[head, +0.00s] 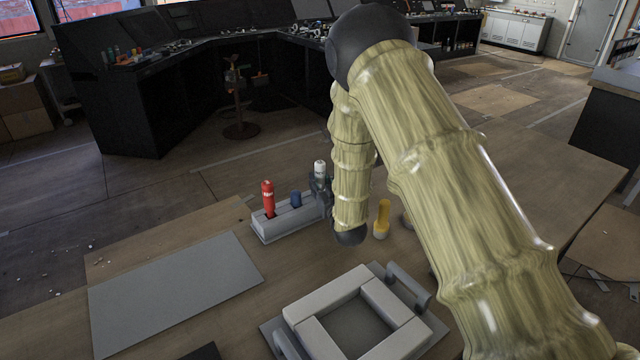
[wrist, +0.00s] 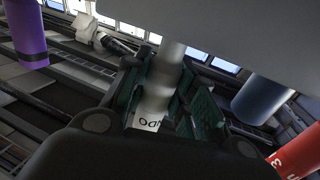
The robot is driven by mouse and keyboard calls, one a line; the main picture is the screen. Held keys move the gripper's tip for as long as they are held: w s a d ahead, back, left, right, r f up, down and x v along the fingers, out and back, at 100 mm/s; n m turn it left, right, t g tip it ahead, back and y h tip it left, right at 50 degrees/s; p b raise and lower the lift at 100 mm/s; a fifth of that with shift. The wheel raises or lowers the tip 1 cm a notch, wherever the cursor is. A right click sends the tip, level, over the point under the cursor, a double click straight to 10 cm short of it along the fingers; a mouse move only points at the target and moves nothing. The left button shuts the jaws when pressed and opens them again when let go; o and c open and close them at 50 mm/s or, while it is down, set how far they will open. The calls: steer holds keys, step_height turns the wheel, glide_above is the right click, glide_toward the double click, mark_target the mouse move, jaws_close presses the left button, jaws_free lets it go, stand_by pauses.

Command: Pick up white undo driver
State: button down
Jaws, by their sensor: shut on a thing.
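The white undo driver (head: 320,169) shows its pale top at the right end of the grey rack in the head view. In the wrist view the driver (wrist: 154,100) stands between my finger pads, with part of its dark lettering visible. My gripper (head: 321,184) is shut on it, and the green-lined fingers (wrist: 160,110) lie on both sides of the shaft. The lower end of the driver is hidden in the head view, so I cannot tell whether it is still seated in the rack.
The grey rack (head: 284,229) also holds a red driver (head: 268,198) and a blue driver (head: 296,199). A grey mat (head: 172,292) lies left, and a light square frame (head: 310,335) sits in front. A purple cylinder (wrist: 25,32) shows in the wrist view.

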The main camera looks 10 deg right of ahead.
mark_target(320, 162)
step_height(320, 162, up, 10)
steer(key=shift+f+b, duration=0.15)
steer(key=shift+b, duration=0.65)
steer(key=c, duration=1.9)
jaws_free()
steer(key=shift+c, duration=0.2)
jaws_close()
